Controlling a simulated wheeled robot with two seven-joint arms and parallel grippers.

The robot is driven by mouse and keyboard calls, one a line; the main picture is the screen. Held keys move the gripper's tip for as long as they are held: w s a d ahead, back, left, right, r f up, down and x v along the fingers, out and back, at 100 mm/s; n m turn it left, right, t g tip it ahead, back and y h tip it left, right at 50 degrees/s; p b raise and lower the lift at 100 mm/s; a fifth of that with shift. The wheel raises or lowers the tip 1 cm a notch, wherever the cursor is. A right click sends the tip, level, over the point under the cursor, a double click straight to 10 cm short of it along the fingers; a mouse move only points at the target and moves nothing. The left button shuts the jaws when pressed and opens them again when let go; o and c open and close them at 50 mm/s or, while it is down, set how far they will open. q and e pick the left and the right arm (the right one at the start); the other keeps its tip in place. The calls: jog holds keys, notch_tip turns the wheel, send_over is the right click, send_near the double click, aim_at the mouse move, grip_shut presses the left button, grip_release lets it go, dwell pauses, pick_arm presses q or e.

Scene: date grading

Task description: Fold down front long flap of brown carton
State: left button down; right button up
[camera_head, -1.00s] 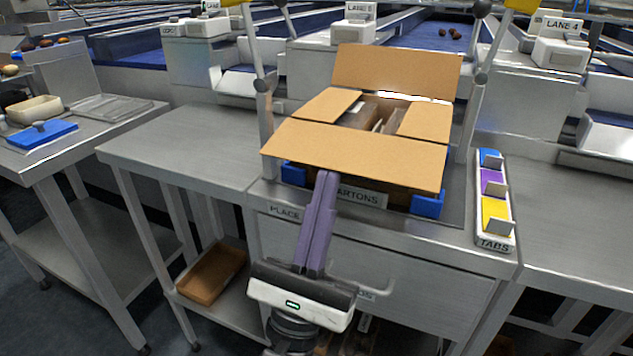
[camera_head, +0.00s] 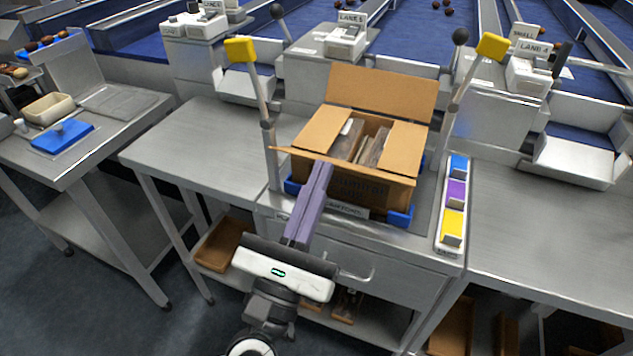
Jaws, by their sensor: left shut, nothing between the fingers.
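The brown carton (camera_head: 358,188) stands on the bench, open at the top. Its back long flap (camera_head: 380,98) stands up, leaning back. The two short flaps, left (camera_head: 321,130) and right (camera_head: 404,148), lie at the sides of the opening, with dark and pale contents between them. The front long flap (camera_head: 393,177) shows almost edge-on, as a thin strip along the front. My left gripper (camera_head: 322,166) is shut and empty, its purple fingers reaching up to the front flap's left half. Whether the fingertips touch it is hard to tell. My right gripper is out of view.
Blue corner holders (camera_head: 400,217) hold the carton's base. Posts with yellow tops (camera_head: 240,49) rise on both sides. A tab rack (camera_head: 455,202) stands to the right. Bare steel bench (camera_head: 205,145) lies left of the carton.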

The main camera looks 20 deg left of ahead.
pick_arm(q)
jog(key=w+r, duration=0.1)
jog(key=w+r+p, duration=0.1)
jog(key=r, duration=0.1)
jog(key=w+r+p, duration=0.1)
jog(key=r, duration=0.1)
jog(key=shift+w+d, duration=0.2)
jog(key=shift+w, duration=0.2)
jog(key=shift+s, duration=0.15)
dwell(1.0)
